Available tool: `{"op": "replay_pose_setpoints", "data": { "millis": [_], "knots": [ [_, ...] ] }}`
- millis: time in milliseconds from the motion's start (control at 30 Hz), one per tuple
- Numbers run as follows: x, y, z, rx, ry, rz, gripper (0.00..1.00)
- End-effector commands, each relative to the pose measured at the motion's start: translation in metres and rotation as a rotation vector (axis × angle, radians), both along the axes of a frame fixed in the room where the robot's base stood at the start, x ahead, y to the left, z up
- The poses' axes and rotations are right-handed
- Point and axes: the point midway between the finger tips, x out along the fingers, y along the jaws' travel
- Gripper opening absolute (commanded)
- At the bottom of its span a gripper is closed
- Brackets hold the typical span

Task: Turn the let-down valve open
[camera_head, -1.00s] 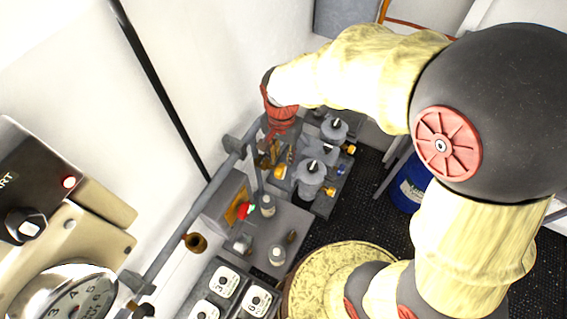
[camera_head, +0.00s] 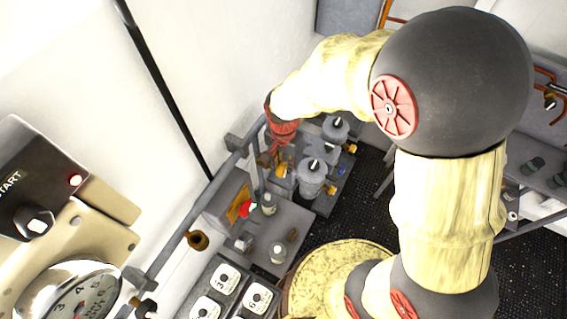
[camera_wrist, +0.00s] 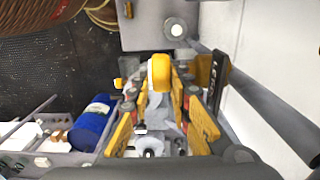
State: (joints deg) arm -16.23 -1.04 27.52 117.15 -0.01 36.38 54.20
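In the wrist view, a yellow handle (camera_wrist: 160,72) stands upright in the middle, ahead of and between the fingertips of my gripper (camera_wrist: 162,98). The gripper's yellow-padded fingers are spread, with grey metal fittings visible between them. I cannot tell whether either finger touches the handle. A black label plate (camera_wrist: 222,75), only partly readable as starting "LE", stands to the right beside another yellow part (camera_wrist: 203,68). In the head view, my gripper (camera_head: 276,160) points down among the fittings by the wall; my wrist hides much of the valve there.
Grey cylindrical units (camera_head: 313,178) stand close to the gripper's right. A grey rail (camera_head: 190,235) runs along the white wall. The dark deck (camera_head: 345,215) is open to the right.

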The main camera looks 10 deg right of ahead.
Motion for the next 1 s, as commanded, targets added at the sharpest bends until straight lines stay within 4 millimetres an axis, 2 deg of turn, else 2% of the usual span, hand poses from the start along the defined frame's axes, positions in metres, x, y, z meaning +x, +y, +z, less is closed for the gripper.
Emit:
{"op": "replay_pose_setpoints", "data": {
  "millis": [233,633,1000],
  "knots": [
    [0.0003,0.0002,0.0003,0.001,-0.001,0.000,0.00],
    [-0.0003,0.0012,-0.0007,-0.017,-0.026,0.003,0.00],
    [-0.0028,0.0044,-0.0033,-0.110,-0.149,0.006,0.00]
  ]
}}
